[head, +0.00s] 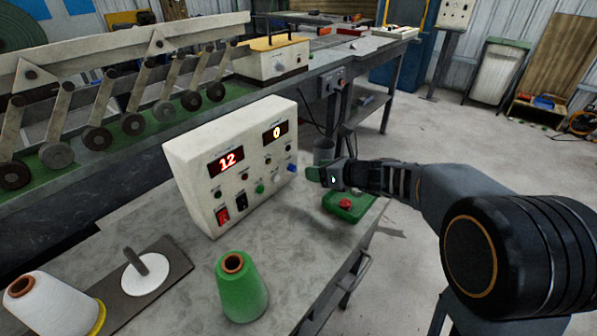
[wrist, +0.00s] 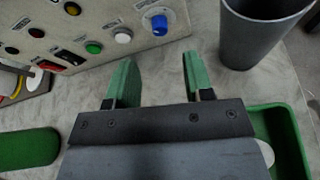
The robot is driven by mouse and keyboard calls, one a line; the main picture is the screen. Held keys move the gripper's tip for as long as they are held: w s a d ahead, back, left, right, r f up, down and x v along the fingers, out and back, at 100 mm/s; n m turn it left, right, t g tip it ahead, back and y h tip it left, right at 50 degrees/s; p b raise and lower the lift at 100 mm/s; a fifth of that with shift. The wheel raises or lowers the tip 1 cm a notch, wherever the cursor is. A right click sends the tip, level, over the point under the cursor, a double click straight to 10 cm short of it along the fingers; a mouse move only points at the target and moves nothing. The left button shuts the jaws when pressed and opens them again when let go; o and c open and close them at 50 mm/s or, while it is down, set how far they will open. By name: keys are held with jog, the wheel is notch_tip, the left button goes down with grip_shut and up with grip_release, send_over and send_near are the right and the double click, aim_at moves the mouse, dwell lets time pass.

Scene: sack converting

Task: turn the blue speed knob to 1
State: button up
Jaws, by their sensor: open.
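The blue speed knob (head: 291,168) is at the right end of the cream control box (head: 195,160), which stands on the grey table. In the wrist view the knob (wrist: 160,24) is at the top, with pale scale marks beside it that are too small to read. My gripper (head: 312,173) is just right of the knob in the head view. In the wrist view my gripper (wrist: 158,80) is open, its green fingers apart with nothing between them. The knob lies ahead of the fingertips, roughly between them and not touched. The box's displays read 12 and 0.
A dark grey cup (wrist: 262,30) stands close to the right finger. A green thread cone (head: 240,287) and a white cone (head: 50,302) stand in front of the control box.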

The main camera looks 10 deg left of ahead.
aim_at(295, 169)
jog(key=x, duration=0.7)
jog(key=shift+a+b, duration=0.15)
jog(key=shift+b, duration=0.2)
jog(key=shift+f, duration=0.1)
grip_shut()
